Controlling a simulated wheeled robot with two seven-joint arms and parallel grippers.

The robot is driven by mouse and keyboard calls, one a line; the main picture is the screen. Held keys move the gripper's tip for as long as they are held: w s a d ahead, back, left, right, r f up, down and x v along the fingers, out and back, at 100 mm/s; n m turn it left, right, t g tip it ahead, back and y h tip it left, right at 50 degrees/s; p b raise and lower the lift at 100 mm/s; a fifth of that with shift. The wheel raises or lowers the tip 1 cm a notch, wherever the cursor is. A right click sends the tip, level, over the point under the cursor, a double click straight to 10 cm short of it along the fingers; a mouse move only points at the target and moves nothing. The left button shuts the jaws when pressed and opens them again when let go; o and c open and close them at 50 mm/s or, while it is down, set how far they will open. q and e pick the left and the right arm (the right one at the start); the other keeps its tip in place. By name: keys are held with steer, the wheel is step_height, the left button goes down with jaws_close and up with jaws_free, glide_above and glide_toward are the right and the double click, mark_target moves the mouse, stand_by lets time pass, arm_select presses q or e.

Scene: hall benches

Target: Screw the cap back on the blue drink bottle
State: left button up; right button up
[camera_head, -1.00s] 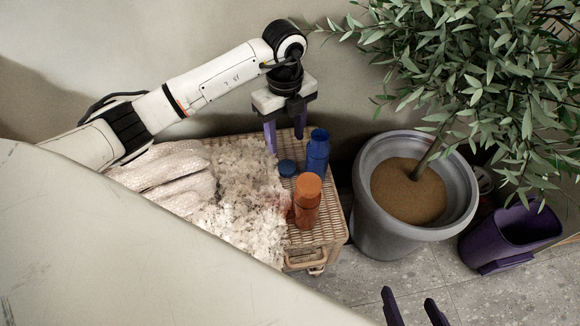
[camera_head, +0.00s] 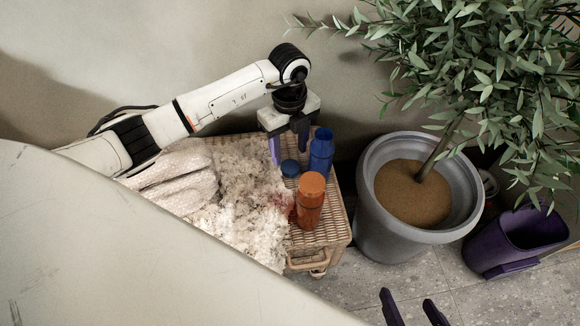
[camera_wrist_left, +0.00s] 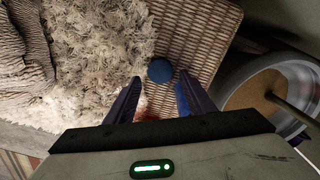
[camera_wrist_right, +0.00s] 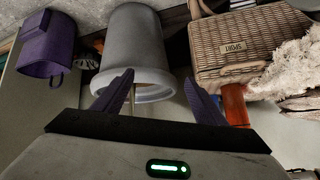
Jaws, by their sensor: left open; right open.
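The blue drink bottle (camera_head: 321,153) stands upright and uncapped at the right back of a wicker hamper. Its blue cap (camera_head: 290,168) lies flat on the wicker just left of it; it also shows in the left wrist view (camera_wrist_left: 160,70). My left gripper (camera_head: 288,152) is open and empty above the hamper, close behind the cap. In the left wrist view the cap appears between and just beyond the fingertips (camera_wrist_left: 158,80), apart from them. My right gripper (camera_head: 410,298) is open and empty at the bottom of the head view, away from the hamper.
An orange bottle (camera_head: 310,200) stands in front of the blue one on the wicker hamper (camera_head: 329,232). A shaggy cream throw (camera_head: 240,220) covers the hamper's left. A grey planter (camera_head: 376,235) with a leafy plant stands close right, a purple bin (camera_head: 495,249) beyond it.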

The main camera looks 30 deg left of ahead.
mark_target(290, 166)
arm_select(q)
step_height(290, 166, down, 5)
steer(key=shift+d+f+b, duration=0.1)
steer(key=shift+b, duration=0.85)
steer(key=shift+c, duration=0.4)
steer(key=c, duration=0.6)
